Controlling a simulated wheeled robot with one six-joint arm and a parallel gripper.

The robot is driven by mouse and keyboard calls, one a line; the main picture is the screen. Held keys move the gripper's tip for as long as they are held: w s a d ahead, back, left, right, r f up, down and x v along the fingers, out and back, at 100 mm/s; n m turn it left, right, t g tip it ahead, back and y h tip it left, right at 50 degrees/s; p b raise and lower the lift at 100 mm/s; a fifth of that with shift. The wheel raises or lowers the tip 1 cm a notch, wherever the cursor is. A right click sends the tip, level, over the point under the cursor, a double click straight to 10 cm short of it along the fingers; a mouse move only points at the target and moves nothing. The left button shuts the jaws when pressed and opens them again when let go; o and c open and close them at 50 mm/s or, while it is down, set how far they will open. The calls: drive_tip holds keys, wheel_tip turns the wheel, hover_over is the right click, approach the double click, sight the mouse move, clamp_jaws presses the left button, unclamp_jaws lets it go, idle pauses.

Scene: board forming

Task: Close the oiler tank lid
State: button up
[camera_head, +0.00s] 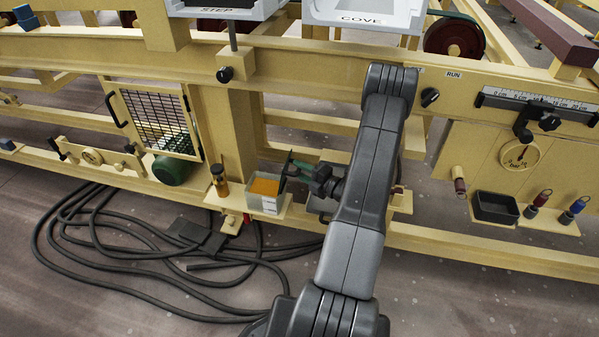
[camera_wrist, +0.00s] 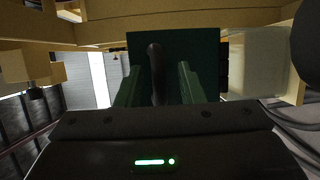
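The oiler tank (camera_head: 264,204) is a small pale box with orange contents showing at its open top, on a low ledge of the yellow frame. A dark, upright panel at its right side looks like the raised lid (camera_head: 285,171). In the wrist view the lid (camera_wrist: 140,45) is a dark green plate with a dark bar handle (camera_wrist: 156,72). My gripper (camera_head: 300,168) is at the lid's right side. Its green fingers (camera_wrist: 157,82) are apart, one on each side of the handle, with gaps visible. Whether the handle touches a finger is unclear.
An amber bottle (camera_head: 218,180) stands just left of the tank. Yellow beams run above and below the ledge. A mesh door (camera_head: 158,122) hangs at left, and black hoses (camera_head: 110,245) lie on the floor. A black tray (camera_head: 494,208) sits at right.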

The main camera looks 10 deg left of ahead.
drive_tip(key=shift+w+a, duration=0.2)
drive_tip(key=shift+a, duration=0.15)
drive_tip(key=shift+c, duration=0.4)
clamp_jaws()
drive_tip(key=shift+r+p, duration=0.2)
drive_tip(key=shift+p, duration=0.15)
